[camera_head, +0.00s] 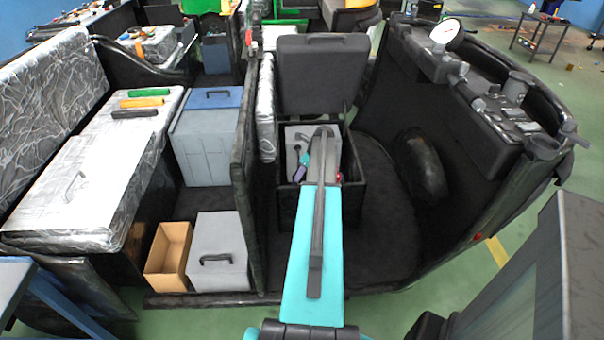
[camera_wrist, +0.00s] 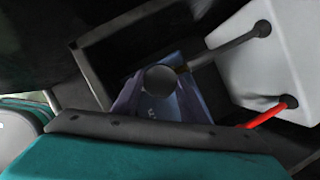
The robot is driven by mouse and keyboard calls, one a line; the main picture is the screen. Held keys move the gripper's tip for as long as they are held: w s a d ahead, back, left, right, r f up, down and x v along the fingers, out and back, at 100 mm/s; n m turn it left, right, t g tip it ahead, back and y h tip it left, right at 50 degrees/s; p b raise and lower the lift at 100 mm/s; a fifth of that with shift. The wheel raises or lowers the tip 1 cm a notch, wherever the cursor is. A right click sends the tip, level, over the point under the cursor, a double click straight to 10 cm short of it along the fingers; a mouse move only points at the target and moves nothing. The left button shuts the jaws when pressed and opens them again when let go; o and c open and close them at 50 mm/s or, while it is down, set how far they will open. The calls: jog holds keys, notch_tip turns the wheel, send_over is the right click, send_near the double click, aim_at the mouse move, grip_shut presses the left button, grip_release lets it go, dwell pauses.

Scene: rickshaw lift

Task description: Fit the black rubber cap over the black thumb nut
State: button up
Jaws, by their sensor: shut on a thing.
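In the wrist view, my gripper (camera_wrist: 158,98) has its purple fingers closed around a dark, round-topped piece, which looks like the black rubber cap (camera_wrist: 160,82). In the head view, my gripper (camera_head: 300,170) is down inside the open black box under the raised lid, and my arm partly covers it. I cannot make out the black thumb nut; it may be hidden behind the held piece or in shadow. I cannot tell whether the held piece touches anything below it.
A pale grey block (camera_wrist: 250,65) with a dark rod or cable and a red cable (camera_wrist: 268,115) stands close right of my gripper. The black box walls (camera_head: 352,200) surround it. The raised lid (camera_head: 322,75) stands behind. A grey toolbox (camera_head: 220,245) and cardboard box (camera_head: 167,255) lie left.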

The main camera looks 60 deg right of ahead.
jog(key=shift+f, duration=0.65)
jog(key=o, duration=1.1)
jog(key=shift+r, duration=0.1)
jog(key=b+v, duration=0.1)
jog(key=v, duration=1.2)
jog(key=shift+r, duration=0.3)
jog(key=shift+s, duration=0.2)
